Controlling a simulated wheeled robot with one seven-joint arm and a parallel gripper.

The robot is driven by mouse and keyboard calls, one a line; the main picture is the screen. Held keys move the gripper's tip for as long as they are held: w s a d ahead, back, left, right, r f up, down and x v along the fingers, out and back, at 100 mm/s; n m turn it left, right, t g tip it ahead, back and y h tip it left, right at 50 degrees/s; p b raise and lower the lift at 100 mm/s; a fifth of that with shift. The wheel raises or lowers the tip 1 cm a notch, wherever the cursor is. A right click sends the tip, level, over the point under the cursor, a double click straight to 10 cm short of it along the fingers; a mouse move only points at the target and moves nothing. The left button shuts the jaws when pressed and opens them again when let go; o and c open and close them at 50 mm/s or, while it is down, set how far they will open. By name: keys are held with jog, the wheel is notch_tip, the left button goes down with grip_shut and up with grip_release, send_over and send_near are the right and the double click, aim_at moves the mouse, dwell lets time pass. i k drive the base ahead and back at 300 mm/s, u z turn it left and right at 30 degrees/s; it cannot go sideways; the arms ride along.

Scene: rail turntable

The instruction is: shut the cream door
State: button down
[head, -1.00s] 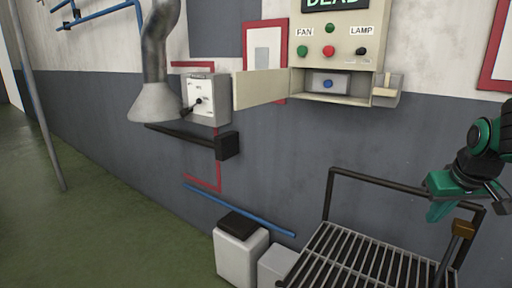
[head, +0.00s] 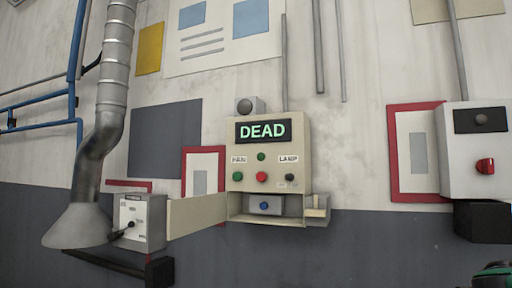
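The cream door (head: 198,215) stands wide open in the head view. It is a flat panel reaching out to the left from the left edge of an open compartment (head: 265,220) at the bottom of the cream control box (head: 299,145). Inside the compartment is a grey unit with a blue button (head: 264,206). A cream block (head: 317,208), perhaps a catch, sticks out at the compartment's right side. Only a green and black piece of my arm shows at the bottom right corner, well away from the door. My gripper is out of view.
A grey switch box (head: 140,222) with a black lever stands close to the door's free end. A metal duct hood (head: 78,226) hangs left of it, above a dark bar (head: 112,263). A white box with a red knob (head: 485,166) is at the far right.

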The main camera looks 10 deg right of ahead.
aim_at(186, 216)
jog(key=u, duration=1.7)
jog(key=i, duration=4.75)
jog(key=z, duration=0.25)
